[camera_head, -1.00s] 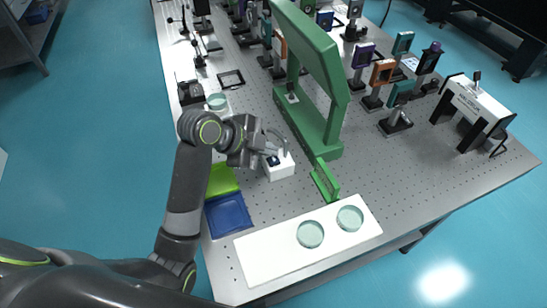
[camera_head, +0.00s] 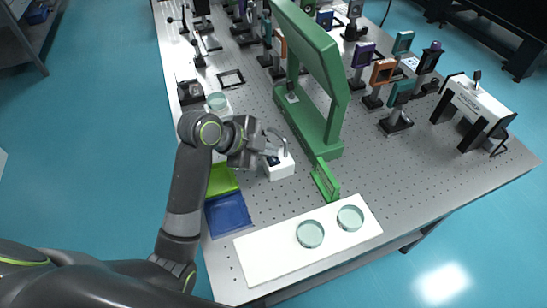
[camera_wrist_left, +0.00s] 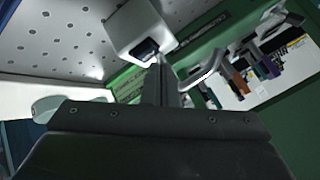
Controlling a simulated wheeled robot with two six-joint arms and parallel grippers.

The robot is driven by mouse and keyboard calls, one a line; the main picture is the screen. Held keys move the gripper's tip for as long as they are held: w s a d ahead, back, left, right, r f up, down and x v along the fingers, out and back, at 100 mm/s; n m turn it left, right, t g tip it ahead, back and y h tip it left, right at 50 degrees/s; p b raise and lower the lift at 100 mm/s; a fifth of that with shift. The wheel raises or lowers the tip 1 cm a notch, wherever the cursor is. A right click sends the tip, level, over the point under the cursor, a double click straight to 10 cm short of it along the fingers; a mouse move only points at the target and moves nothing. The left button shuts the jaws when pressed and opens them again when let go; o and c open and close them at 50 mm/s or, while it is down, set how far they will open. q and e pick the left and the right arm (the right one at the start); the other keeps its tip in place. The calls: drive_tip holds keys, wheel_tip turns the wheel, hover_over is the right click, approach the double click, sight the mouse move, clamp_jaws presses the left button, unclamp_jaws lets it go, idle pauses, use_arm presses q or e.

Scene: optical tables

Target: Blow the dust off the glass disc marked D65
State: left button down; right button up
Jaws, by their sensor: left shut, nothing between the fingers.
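Two round pale-green glass discs, a left one (camera_head: 310,234) and a right one (camera_head: 350,218), lie on a white mat (camera_head: 270,255) at the near end of the table. A third similar disc (camera_head: 217,101) is at the left edge, beyond my arm. No D65 mark is legible. A white box (camera_head: 281,170) with a curved grey tube (camera_head: 284,142) stands mid-table; the box also shows in the left wrist view (camera_wrist_left: 130,25). My left gripper (camera_head: 270,154) is shut and empty, its fingertips at the dark patch (camera_wrist_left: 146,50) on the box; contact is unclear. My right gripper is out of view.
A tall green frame (camera_head: 335,95) stands right of the box, with a small green stand (camera_head: 325,181) nearer. Blue (camera_head: 229,215) and green (camera_head: 221,180) trays lie at the left edge. Several mounted optics stand behind. The table's right front area is clear.

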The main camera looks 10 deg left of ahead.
sight(269, 160)
use_arm(q)
drive_tip(key=shift+f, duration=0.65)
idle(0.5)
drive_tip(key=shift+r, duration=0.1)
drive_tip(key=shift+r+p, duration=0.6)
drive_tip(key=shift+r, duration=0.2)
wheel_tip(269, 160, up, 5)
drive_tip(key=p, duration=0.5)
drive_tip(key=shift+r, duration=0.1)
idle(0.8)
